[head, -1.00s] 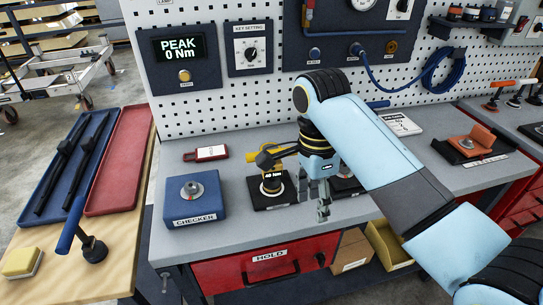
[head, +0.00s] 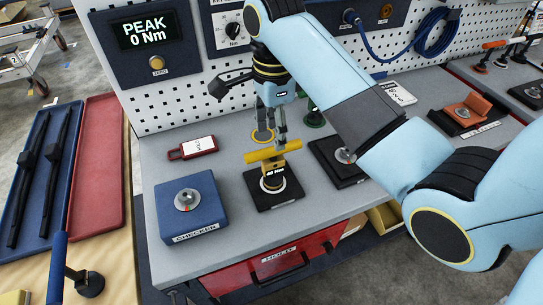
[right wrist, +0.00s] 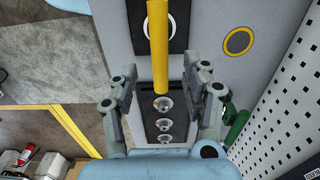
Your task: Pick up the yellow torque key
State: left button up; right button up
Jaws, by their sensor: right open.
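The yellow torque key (head: 274,173), labelled "40 Nm", stands upright on a black square base (head: 290,191) on the grey bench, its crossbar on top. My right gripper (head: 273,138) is open just above and behind the crossbar, fingers pointing down. In the right wrist view the yellow bar (right wrist: 158,45) lies between the open fingers (right wrist: 159,78) in the picture, with gaps on both sides. No grip on it shows. My left gripper is not in view.
A blue checker block (head: 190,207) stands left of the key, with a red tag (head: 198,147) behind it. A black base with sockets (head: 335,158) is to the right. A pegboard (head: 165,107) rises behind. A yellow ring (head: 263,135) marks the bench.

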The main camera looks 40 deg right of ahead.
aim_at(273, 151)
jog(key=shift+f, duration=0.65)
notch_tip(273, 151, down, 4)
jog(key=shift+f+p, duration=0.25)
jog(key=shift+p, duration=0.45)
jog(key=shift+f, duration=0.15)
jog(key=shift+c, duration=1.3)
jog(key=c, duration=0.4)
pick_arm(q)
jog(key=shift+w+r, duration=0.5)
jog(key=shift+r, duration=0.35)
pick_arm(e)
grip_shut()
